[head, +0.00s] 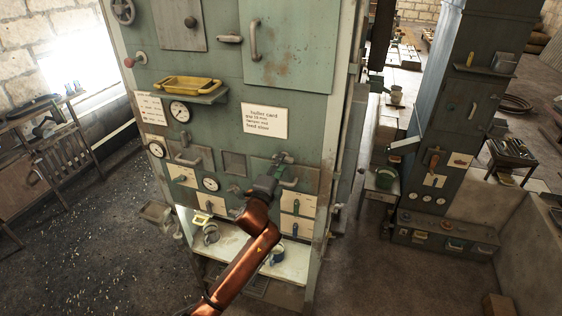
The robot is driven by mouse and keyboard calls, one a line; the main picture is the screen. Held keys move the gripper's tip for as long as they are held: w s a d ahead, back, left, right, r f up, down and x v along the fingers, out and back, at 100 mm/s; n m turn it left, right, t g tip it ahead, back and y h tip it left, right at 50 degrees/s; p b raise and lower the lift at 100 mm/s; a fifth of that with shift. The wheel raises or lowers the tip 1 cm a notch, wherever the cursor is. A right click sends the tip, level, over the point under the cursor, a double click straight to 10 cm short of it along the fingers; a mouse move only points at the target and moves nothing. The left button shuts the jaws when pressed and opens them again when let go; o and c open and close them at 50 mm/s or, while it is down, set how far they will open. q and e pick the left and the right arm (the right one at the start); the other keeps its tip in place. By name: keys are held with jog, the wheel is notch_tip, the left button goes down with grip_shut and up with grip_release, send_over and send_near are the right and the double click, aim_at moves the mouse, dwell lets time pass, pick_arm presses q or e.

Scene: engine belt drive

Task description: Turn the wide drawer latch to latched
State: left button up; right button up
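My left gripper (280,166) is at the lower right of the tall green cabinet (200,60), at the end of my copper-coloured arm. It covers part of a drawer front (307,178) with a grey handle, and its fingers are too small and dark to tell open from shut. I cannot tell whether it touches the cabinet. The wide drawer latch is not clearly identifiable; it may be behind the gripper. My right gripper is not in view.
A yellow tray (188,84) sits on a small shelf on the cabinet. Gauges, handles and a bulletin card (264,121) are on its front. A pale lower shelf (290,262) holds mugs.

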pick_arm(q)
jog(key=shift+x, duration=0.8)
grip_shut()
